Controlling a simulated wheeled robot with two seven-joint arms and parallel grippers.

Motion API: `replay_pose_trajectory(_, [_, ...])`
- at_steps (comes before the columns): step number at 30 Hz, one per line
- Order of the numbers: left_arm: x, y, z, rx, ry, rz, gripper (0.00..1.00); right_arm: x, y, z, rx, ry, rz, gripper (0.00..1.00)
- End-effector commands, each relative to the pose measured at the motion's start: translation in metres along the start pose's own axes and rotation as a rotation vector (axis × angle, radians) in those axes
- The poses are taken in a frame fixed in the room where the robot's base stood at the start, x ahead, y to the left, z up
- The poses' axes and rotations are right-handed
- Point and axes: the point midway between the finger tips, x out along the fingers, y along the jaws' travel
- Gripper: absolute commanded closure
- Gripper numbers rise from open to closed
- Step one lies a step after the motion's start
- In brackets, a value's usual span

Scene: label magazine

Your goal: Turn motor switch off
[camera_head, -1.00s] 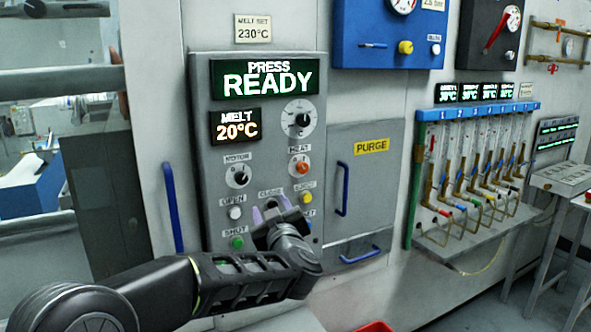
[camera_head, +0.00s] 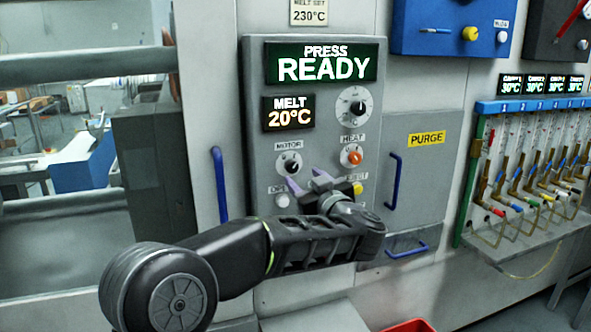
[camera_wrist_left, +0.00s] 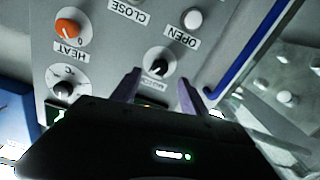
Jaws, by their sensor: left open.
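The motor switch (camera_head: 289,163) is a black rotary knob on a white dial, under the MOTOR label on the grey control panel (camera_head: 250,120). Its pointer setting is too small to read surely. My left gripper (camera_head: 306,182) is open and empty, just below and slightly right of the switch in the head view. In the left wrist view the picture is turned over, and the motor switch (camera_wrist_left: 160,60) shows just beyond the gap between the two purple-grey fingers (camera_wrist_left: 158,90). The fingers appear apart from the knob. My right gripper is not in view.
The orange heat knob (camera_head: 351,157) is right of the motor switch, with a temperature dial (camera_head: 354,107) above. A white OPEN button (camera_head: 282,200) and a yellow button (camera_head: 357,188) are close to the gripper. A blue handle (camera_head: 220,185) stands left of the panel.

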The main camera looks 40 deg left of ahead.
Motion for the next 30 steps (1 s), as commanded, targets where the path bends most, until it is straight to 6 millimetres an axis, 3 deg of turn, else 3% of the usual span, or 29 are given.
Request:
replay_pose_trajectory(9, [0.049, 0.000, -0.002, -0.001, 0.000, -0.002, 0.48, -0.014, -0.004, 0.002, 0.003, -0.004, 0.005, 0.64])
replay_pose_trajectory(13, [0.061, 0.000, -0.002, -0.001, 0.001, -0.001, 0.48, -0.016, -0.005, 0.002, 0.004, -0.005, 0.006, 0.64])
replay_pose_trajectory(23, [0.065, 0.000, -0.001, -0.001, 0.000, 0.001, 0.48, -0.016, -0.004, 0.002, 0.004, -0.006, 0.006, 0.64])
replay_pose_trajectory(30, [0.065, 0.000, -0.001, -0.001, 0.000, 0.001, 0.67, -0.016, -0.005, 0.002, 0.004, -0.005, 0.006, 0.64])
